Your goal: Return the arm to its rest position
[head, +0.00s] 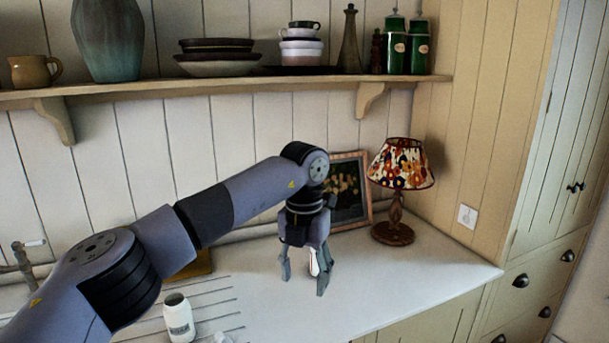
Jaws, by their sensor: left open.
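My left arm reaches in from the left across the counter. Its left gripper (305,270) points down over the white worktop (385,285), in front of a framed picture. The fingers are apart. A small white item (314,262) shows between or behind the fingers; I cannot tell whether it touches them. My right gripper is not in view.
A lamp (402,165) with a floral shade and the framed picture (350,195) stand at the back right. A white jar (179,318) stands at the lower left. A shelf (240,88) with crockery runs above the arm. The worktop's right part is clear.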

